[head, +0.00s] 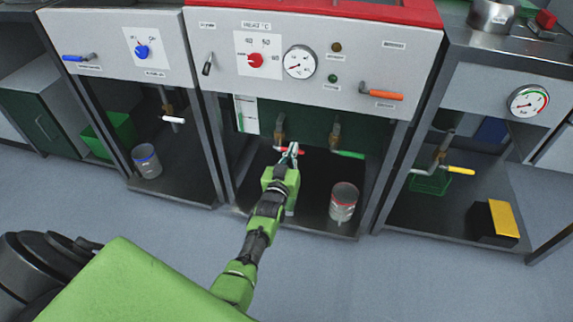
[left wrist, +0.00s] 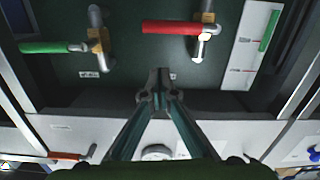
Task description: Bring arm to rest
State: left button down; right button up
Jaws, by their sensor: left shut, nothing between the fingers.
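My left arm, green and black, reaches forward in the head view into the open bay of the middle cabinet. Its gripper (head: 290,152) is shut and empty, close to the red valve handle (head: 300,151). In the left wrist view the fingertips (left wrist: 158,76) meet with nothing between them. The red handle (left wrist: 170,27) lies beyond them in that picture, with a visible gap. The green valve handle (left wrist: 48,48) is off to the left there, and in the head view it (head: 349,154) is right of the gripper. My right gripper is not in view.
A can with a red rim (head: 343,203) stands on the bay floor right of my arm. A grey can (head: 146,162) stands in the left bay. The cabinet panel (head: 318,60) with knob, gauge and orange lever (head: 380,92) overhangs the bay. Open floor (head: 400,285) lies in front.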

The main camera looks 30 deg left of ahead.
pick_arm(q)
jog(key=p+v, duration=0.1)
jog(key=v, duration=0.7)
jog(key=shift+p, duration=0.35)
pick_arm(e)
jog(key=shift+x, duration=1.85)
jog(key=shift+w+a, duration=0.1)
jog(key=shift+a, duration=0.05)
